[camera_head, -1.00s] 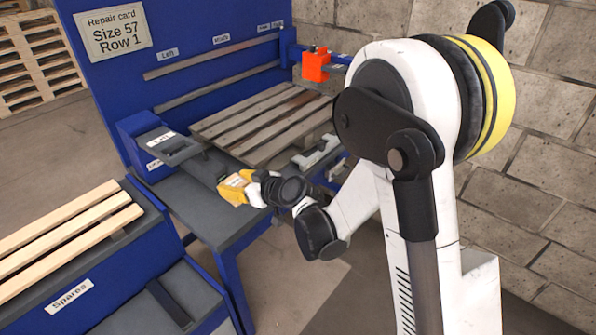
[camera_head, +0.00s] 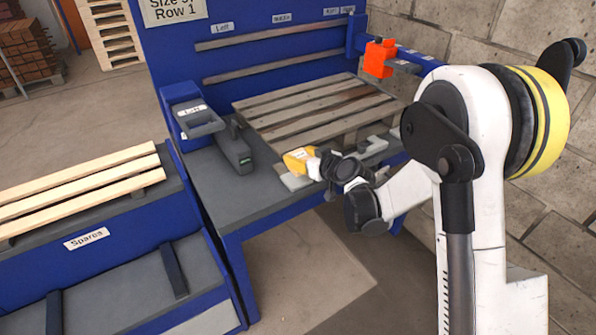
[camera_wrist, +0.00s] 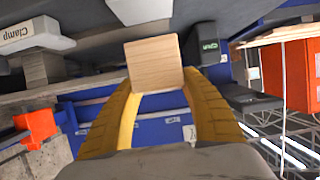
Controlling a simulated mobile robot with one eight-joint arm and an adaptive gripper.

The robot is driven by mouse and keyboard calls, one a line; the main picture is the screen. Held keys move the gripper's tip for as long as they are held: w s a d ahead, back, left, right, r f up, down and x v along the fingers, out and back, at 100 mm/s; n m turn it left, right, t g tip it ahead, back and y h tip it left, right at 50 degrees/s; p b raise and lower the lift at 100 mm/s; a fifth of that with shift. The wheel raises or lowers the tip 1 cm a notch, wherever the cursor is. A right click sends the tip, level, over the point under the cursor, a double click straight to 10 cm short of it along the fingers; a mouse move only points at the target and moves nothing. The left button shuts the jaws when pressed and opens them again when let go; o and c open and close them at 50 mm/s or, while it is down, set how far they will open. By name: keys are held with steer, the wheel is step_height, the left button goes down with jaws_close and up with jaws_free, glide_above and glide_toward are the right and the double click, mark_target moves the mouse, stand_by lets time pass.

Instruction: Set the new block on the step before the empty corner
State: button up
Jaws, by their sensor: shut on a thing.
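My gripper (camera_head: 300,160) shows in the head view low over the bench, by the near edge of the weathered slatted pallet (camera_head: 318,108). In the wrist view its yellow fingers (camera_wrist: 155,105) are shut on a pale wooden block (camera_wrist: 154,62), which sits at the fingertips. In the head view I cannot make the block out. A pale grey flat piece (camera_head: 291,182) shows just below the gripper; I cannot tell whether it is the step. The pallet's near corner is partly hidden by my gripper and arm.
A dark grey tool (camera_head: 236,152) stands left of my gripper. A pale clamp (camera_head: 372,147) is at right, labelled in the wrist view (camera_wrist: 30,34). An orange part (camera_head: 379,58) sits on a blue rail. Spare slats (camera_head: 80,190) lie left. The bench's front left (camera_head: 230,195) is clear.

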mark_target(297, 155)
steer(key=w+f, duration=0.1)
steer(key=w+a, duration=0.1)
steer(key=shift+w+f+b, duration=0.3)
steer(key=shift+f+b, duration=0.05)
steer(key=shift+f, duration=0.05)
steer(key=shift+d+f+b, duration=0.1)
steer(key=shift+f+b, duration=0.9)
steer(key=shift+f, duration=0.85)
steer(key=shift+f, duration=0.2)
steer(key=o, duration=1.2)
steer(key=shift+c, duration=0.2)
steer(key=shift+r, duration=0.15)
steer(key=shift+s+d+r, duration=0.1)
steer(key=shift+s+r, duration=0.05)
steer(key=shift+r, duration=0.05)
steer(key=p+v, duration=0.3)
steer(key=v, duration=0.8)
steer(key=shift+s+d+r+p, duration=0.15)
steer(key=shift+s+d+p, duration=0.05)
steer(key=shift+s+p, duration=0.1)
